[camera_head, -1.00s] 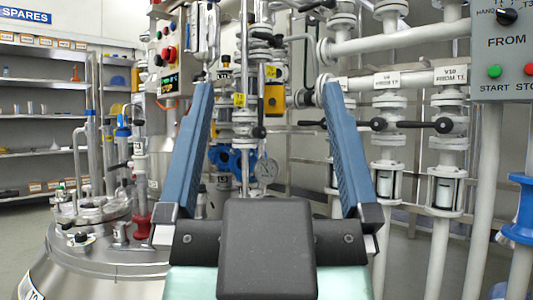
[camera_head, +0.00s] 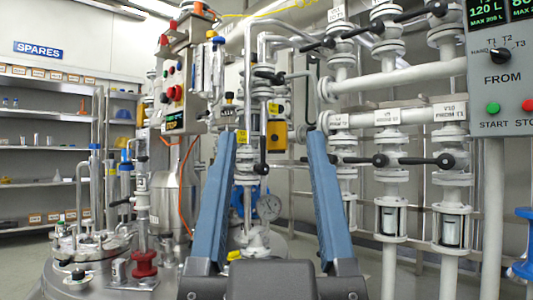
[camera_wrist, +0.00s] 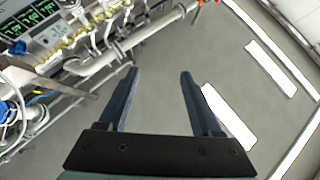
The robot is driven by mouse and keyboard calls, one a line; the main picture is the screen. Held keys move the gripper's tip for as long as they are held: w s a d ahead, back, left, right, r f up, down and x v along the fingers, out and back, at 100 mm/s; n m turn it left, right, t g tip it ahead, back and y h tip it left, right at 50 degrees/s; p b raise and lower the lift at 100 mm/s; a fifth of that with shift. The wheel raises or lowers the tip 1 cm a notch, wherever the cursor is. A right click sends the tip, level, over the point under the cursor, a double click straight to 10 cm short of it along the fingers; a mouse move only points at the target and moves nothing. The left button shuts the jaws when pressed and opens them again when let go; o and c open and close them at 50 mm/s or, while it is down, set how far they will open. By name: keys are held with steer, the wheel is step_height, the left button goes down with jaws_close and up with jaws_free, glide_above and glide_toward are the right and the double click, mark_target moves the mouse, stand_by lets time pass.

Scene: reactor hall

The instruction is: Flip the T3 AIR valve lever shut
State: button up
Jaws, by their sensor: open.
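My gripper (camera_head: 272,136) is open and empty, its two blue fingers pointing away toward the pipework. It also shows open in the wrist view (camera_wrist: 160,72), with only grey floor between the fingers. No label reading T3 AIR is legible, so I cannot tell which lever is the T3 AIR one. A black lever handle (camera_head: 262,160) hangs down at the middle pipe, seen between the fingertips; its label is not readable. Black horizontal levers (camera_head: 381,160) sit on the white valve columns to the right of the gripper. Contact with any lever is not visible.
A steel vessel (camera_head: 175,200) with an orange hose stands left of the fingers. A lidded tank (camera_head: 95,265) is at lower left. A control panel (camera_head: 500,75) with a FROM selector is at right. Spares shelves (camera_head: 40,150) line the left wall.

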step_height(320, 180, up, 9)
steer(key=p, duration=0.8)
steer(key=shift+r+p, duration=0.15)
steer(key=shift+p, duration=0.15)
steer(key=c, duration=0.9)
step_height(320, 180, up, 59)
steer(key=p, duration=5.9)
jaws_close()
